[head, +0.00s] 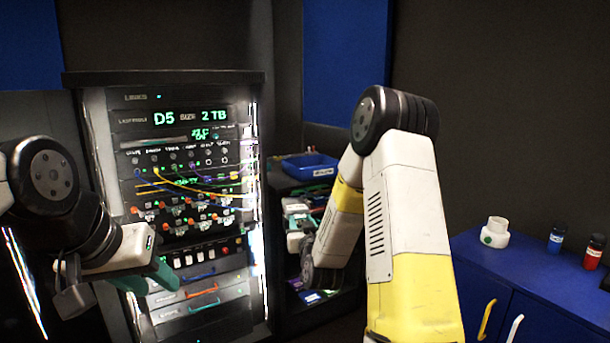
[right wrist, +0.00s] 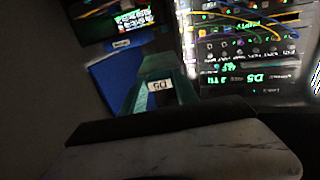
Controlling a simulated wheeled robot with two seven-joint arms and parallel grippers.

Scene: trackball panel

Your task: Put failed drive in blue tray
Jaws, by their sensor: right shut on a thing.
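The drive (right wrist: 160,86) shows in the right wrist view as a small dark piece with a white label reading D5. My right gripper (right wrist: 158,90) is shut on it with teal fingers. In the head view my right gripper (head: 297,240) is partly hidden by my forearm, in front of the shelf right of the rack. The blue tray (head: 310,165) sits on top of that shelf, above and behind the gripper. It also shows in the right wrist view (right wrist: 108,82), beside the fingers. My left gripper (head: 150,280) has its teal fingers apart and empty, before the lower rack.
The server rack (head: 190,205) has a display reading D5 and 2 TB, with cables and several drive slots. A blue cabinet (head: 540,275) at the right carries a white jar (head: 495,232) and small bottles (head: 557,238). My right arm covers the middle.

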